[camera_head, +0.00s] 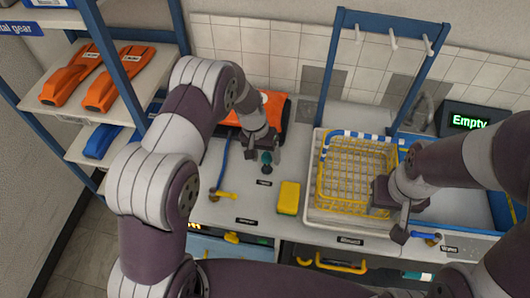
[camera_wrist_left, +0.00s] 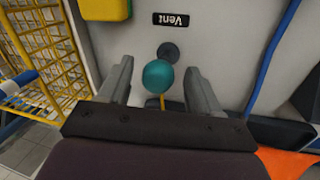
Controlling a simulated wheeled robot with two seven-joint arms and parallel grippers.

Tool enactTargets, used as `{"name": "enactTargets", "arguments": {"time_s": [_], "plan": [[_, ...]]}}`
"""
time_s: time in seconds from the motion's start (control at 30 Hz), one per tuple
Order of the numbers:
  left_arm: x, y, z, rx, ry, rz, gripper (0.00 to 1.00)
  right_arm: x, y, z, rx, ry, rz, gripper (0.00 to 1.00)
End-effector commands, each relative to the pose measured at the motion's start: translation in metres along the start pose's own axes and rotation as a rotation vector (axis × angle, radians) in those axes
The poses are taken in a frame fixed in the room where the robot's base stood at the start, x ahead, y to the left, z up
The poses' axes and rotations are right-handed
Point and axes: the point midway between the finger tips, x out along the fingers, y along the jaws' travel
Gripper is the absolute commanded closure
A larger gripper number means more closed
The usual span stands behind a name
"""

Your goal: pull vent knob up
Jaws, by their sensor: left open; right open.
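The vent knob is a round teal ball (camera_wrist_left: 158,76) on a dark round base, below the black "Vent" label (camera_wrist_left: 171,19) in the left wrist view. In the head view the teal knob (camera_head: 266,158) shows just below my left gripper (camera_head: 262,148). In the left wrist view my left gripper (camera_wrist_left: 160,85) is open, with one finger on each side of the knob and gaps showing on both sides. My right gripper (camera_head: 402,222) is over the front right corner of the yellow basket, near a blue-handled valve; its fingers are hard to make out.
A yellow wire basket (camera_head: 352,165) stands in a pale tray right of the knob. A yellow sponge (camera_head: 288,198) lies between them. A blue hose (camera_head: 223,163) runs left of the knob. An orange item (camera_head: 277,108) lies behind my left gripper. A blue rack frame (camera_head: 326,85) stands behind the basket.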

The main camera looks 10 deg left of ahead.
Motion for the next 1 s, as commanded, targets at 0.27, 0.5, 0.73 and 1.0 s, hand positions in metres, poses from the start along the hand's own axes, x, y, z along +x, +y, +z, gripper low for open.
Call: {"name": "enactTargets", "arguments": {"time_s": [0.27, 0.5, 0.73, 1.0], "plan": [[0.0, 0.0, 0.0, 0.0, 0.0, 0.0, 0.82, 0.0, 0.0, 0.0, 0.0, 0.0, 0.0, 0.57], [-0.007, 0.001, 0.0, 0.001, 0.001, 0.0, 1.0, -0.003, 0.0, 0.0, 0.0, 0.0, 0.0, 0.57], [-0.034, 0.007, 0.0, 0.001, 0.0, 0.0, 1.0, -0.015, 0.0, -0.002, 0.0, 0.0, 0.0, 0.57], [-0.033, 0.007, -0.001, 0.001, 0.002, 0.0, 0.5, -0.013, 0.0, -0.002, 0.0, 0.0, 0.0, 0.57]]}}
